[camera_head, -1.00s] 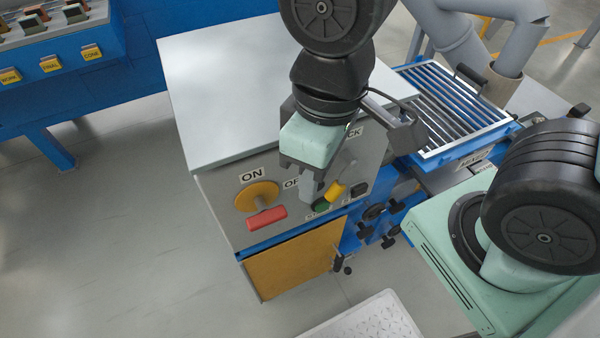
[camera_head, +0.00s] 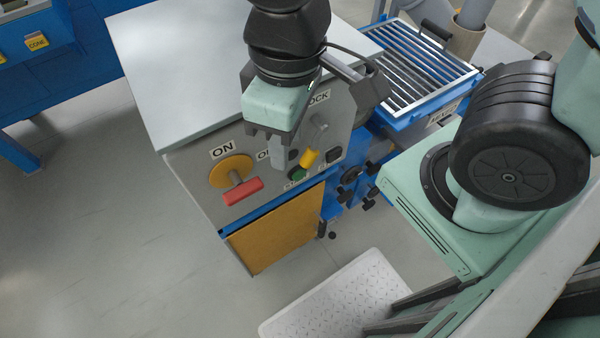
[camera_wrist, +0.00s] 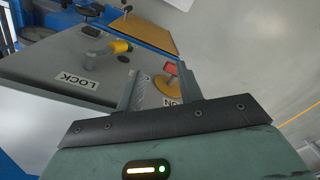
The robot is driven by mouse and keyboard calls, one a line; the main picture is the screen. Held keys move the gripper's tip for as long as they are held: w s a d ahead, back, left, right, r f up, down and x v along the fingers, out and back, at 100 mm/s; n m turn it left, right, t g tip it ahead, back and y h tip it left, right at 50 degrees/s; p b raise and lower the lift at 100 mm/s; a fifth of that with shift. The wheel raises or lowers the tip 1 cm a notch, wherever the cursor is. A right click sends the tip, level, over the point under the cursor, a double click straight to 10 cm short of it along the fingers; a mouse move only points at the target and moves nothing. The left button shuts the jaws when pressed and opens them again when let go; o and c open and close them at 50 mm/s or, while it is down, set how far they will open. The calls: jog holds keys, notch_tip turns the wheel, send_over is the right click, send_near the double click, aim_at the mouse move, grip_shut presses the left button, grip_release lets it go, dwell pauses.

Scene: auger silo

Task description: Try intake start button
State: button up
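The control box has a grey front panel (camera_head: 205,195) with a round green button (camera_head: 297,173) low down, partly covered by a yellow-handled lever (camera_head: 309,158). A dark button (camera_head: 334,155) sits to its right. Small labels under both are unreadable. My gripper (camera_head: 284,166) hangs in front of the panel, its visible finger just left of the green button; I cannot tell whether it touches. In the wrist view my gripper (camera_wrist: 159,68) has two fingers apart with nothing held between them. The yellow lever also shows there (camera_wrist: 120,46), beyond the fingers.
Left of my gripper is the ON switch, a yellow disc (camera_head: 222,170) with a red handle (camera_head: 243,191). A blue-framed grate (camera_head: 420,70) stands at the right behind. A white textured plate (camera_head: 335,300) lies on the floor in front. Floor at left is clear.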

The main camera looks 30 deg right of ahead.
jog(key=shift+c, duration=0.3)
grip_shut()
dwell(1.6)
